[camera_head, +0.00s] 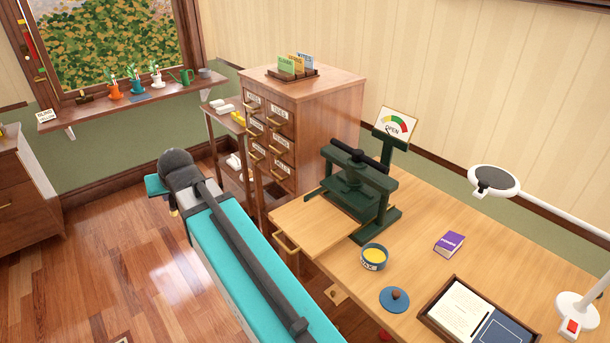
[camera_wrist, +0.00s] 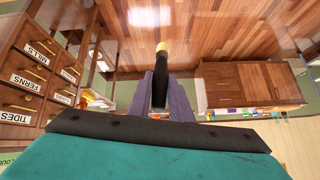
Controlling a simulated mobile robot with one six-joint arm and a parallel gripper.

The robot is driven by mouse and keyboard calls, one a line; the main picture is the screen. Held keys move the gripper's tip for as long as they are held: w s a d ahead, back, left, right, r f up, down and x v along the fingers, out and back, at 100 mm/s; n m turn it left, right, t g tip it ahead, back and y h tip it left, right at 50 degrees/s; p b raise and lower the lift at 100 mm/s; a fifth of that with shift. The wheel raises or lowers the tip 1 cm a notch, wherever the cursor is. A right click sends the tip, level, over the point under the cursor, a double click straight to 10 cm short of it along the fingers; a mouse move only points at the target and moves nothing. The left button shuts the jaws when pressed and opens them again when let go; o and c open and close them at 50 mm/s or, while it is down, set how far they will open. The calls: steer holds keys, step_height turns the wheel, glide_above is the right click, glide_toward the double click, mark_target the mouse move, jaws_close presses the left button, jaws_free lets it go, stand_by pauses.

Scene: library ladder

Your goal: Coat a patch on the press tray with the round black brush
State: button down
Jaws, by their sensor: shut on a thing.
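My gripper (camera_wrist: 162,88) is shut on a round black brush (camera_wrist: 161,76), seen between the fingers in the wrist view with a pale yellow tip pointing away. In the head view my gripper (camera_head: 173,200) is at the far end of my teal arm, over the floor and well left of the desk; the brush is mostly hidden there. A dark-rimmed tray (camera_head: 432,312) at the desk's front right holds a printed white page and a blue panel. A green press (camera_head: 362,195) stands at the desk's left end. An open pot (camera_head: 372,264) with yellow contents stands in front of it.
A blue lid (camera_head: 394,299) with a brown knob lies between pot and tray. A purple book (camera_head: 449,244) and a white lamp (camera_head: 494,181) are farther back. A drawer cabinet (camera_head: 300,110) and small shelf (camera_head: 222,135) stand behind my arm. A windowsill shelf (camera_head: 135,103) holds small pots.

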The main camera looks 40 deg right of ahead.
steer(key=shift+d, duration=0.1)
steer(key=s+d+n+y, duration=0.1)
steer(key=s+d, duration=0.4)
steer(key=d, duration=0.7)
steer(key=s+d+f+n+p, duration=0.1)
steer(key=s+d, duration=0.3)
steer(key=d, duration=0.9)
steer(key=s+d+f+n+y+p, duration=0.1)
steer(key=s+d, duration=0.4)
steer(key=d, duration=0.7)
steer(key=shift+s+d+f+n+y, duration=0.25)
steer(key=shift+s+n+y, duration=0.05)
steer(key=shift+s, duration=0.05)
